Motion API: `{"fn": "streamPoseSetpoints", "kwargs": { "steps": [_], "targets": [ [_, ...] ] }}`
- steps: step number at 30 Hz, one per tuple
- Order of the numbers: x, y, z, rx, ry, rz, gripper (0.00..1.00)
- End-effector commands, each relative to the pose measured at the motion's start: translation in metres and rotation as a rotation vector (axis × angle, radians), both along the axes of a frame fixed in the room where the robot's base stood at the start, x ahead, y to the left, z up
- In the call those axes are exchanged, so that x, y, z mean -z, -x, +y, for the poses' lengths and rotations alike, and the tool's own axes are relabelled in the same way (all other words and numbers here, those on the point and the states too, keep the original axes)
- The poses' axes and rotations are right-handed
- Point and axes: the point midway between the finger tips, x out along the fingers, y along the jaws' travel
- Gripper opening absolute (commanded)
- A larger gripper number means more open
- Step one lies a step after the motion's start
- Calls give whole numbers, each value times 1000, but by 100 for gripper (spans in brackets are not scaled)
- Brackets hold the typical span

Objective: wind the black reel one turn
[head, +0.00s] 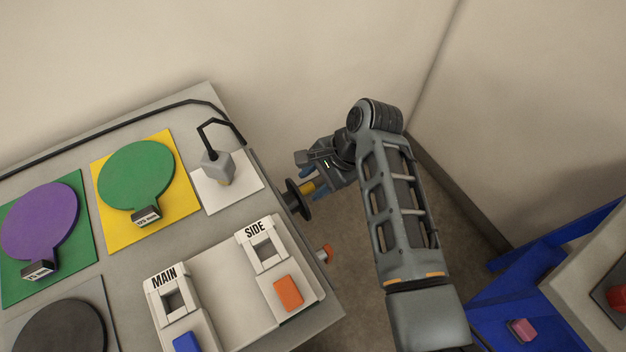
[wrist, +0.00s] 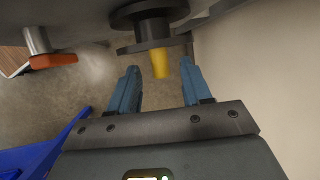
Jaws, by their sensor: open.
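The black reel (head: 296,199) is mounted on the right side of the grey cart, below the white plate. It shows at the top of the wrist view (wrist: 150,27) as dark discs on a hub, with a yellow handle (wrist: 160,64) sticking out toward me. My gripper (head: 314,178) is beside the reel in the head view. In the wrist view my gripper (wrist: 158,88) is open, its blue fingers on either side of the handle, with the handle nearer the right finger. I cannot tell whether any finger touches it.
An orange-red knob (head: 325,254) sticks out of the cart's side near the reel; it also shows in the wrist view (wrist: 54,61). The grey cart top (head: 225,240) carries discs, switches and a cable. A blue frame (head: 545,250) stands at right. Walls close in behind.

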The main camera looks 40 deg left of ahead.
Motion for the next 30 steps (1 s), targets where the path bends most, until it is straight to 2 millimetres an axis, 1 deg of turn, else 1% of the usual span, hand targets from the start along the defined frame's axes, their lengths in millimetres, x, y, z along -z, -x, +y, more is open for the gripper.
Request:
{"fn": "streamPoseSetpoints", "kwargs": {
  "steps": [4,12,27,30],
  "targets": [
    [8,2,3,-1,0,0,48],
    [9,3,4,0,-1,-2,48],
    [9,3,3,-1,0,-1,1],
    [9,3,3,-1,0,-1,0]
  ]
}}
